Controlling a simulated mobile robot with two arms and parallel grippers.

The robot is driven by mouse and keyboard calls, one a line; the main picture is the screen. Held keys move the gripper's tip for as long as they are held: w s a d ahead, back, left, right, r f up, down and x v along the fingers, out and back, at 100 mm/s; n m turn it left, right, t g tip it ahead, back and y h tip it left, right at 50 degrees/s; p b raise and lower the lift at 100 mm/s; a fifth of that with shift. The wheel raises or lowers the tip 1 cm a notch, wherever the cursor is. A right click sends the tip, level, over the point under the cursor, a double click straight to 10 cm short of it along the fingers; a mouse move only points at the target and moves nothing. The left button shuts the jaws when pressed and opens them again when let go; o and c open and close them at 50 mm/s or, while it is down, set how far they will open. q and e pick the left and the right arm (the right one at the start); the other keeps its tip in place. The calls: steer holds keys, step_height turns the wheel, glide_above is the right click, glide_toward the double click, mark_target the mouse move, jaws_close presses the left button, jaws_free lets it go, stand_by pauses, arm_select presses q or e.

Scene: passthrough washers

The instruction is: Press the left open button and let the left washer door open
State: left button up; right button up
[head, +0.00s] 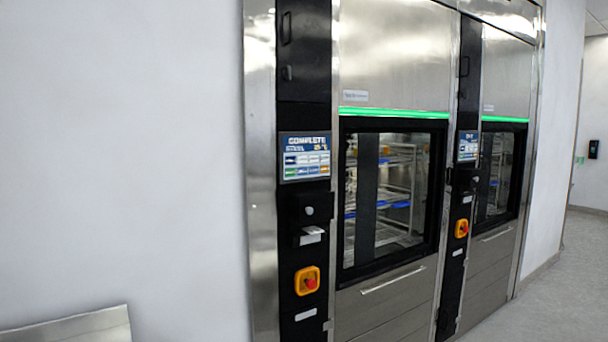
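The left washer shows in the head view with its glass door (424,200) shut, framed in black under a lit green strip (393,113). Racks with blue items show dimly behind the glass. To the left of the door is a black panel with a screen (305,157) reading "COMPLETE" above rows of small coloured fields. Which of them is the open button is too small to tell. Lower on the panel is a red knob on a yellow plate (307,281). Neither of my grippers is in view.
The right washer (507,70) stands beside it with its own screen (467,146), red knob (461,228) and shut glass door. A bare white wall (120,150) fills the left. A metal surface (75,327) shows at lower left. Grey floor (560,285) is clear at right.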

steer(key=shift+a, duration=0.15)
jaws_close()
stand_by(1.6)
